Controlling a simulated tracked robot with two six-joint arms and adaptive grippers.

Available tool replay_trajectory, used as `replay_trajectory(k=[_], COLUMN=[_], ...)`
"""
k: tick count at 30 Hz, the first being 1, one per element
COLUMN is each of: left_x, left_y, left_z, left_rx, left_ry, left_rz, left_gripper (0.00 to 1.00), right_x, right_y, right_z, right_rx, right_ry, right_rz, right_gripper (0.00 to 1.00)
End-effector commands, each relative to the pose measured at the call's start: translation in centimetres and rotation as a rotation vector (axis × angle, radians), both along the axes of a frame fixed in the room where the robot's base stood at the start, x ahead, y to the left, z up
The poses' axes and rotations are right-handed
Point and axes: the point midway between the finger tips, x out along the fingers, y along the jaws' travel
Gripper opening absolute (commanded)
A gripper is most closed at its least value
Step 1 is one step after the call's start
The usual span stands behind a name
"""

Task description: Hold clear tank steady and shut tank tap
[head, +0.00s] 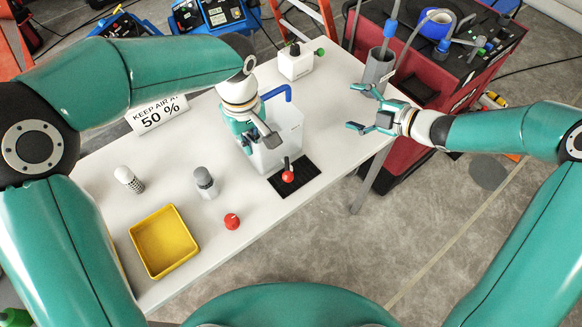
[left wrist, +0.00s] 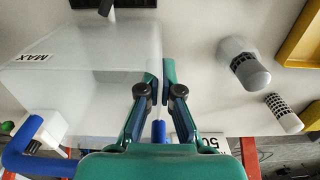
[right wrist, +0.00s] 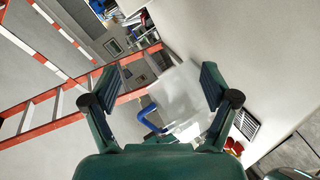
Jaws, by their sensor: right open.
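The clear tank (head: 287,130), a translucent box with a blue pipe (head: 277,92) at its top, stands upright on the white table. Its red tap (head: 288,176) is low on the near side, above a black mat (head: 308,172). My left gripper (head: 259,140) is shut on the tank's left wall, with a finger on each side; the wall (left wrist: 100,85) shows between the fingers in the left wrist view. My right gripper (head: 366,108) is open and empty, right of the tank near the table's right edge. The right wrist view shows the tank (right wrist: 182,95) ahead between its fingers.
A yellow tray (head: 165,242), a grey-capped bottle (head: 205,183), a white cylinder (head: 128,178) and a red knob (head: 232,221) stand left and in front. A red cart (head: 440,85) stands right.

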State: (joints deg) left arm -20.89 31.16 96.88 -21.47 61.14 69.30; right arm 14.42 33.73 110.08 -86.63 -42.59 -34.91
Motion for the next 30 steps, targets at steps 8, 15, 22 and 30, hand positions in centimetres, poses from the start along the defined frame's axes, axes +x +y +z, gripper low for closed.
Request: replay_trajectory(k=[8,15,22,30], left_x=[0.0,0.0,0.0,0.0], left_y=[0.0,0.0,0.0,0.0], left_z=[0.0,0.0,0.0,0.0], left_rx=[0.000,0.000,-0.001,0.000], left_ry=[0.000,0.000,-0.001,0.000], left_rz=[0.000,0.000,0.000,0.000], left_gripper=[0.00,0.00,0.00,0.00], right_x=[-14.0,-18.1,-17.7,-16.2], right_y=[4.0,4.2,6.5,11.4], right_z=[-2.9,-4.3,-4.4,-4.4], right_rx=[0.543,0.737,0.747,0.743], right_ry=[0.373,0.631,0.654,0.650], right_rz=[0.220,0.230,0.232,0.234], right_gripper=[0.86,0.86,0.86,0.86])
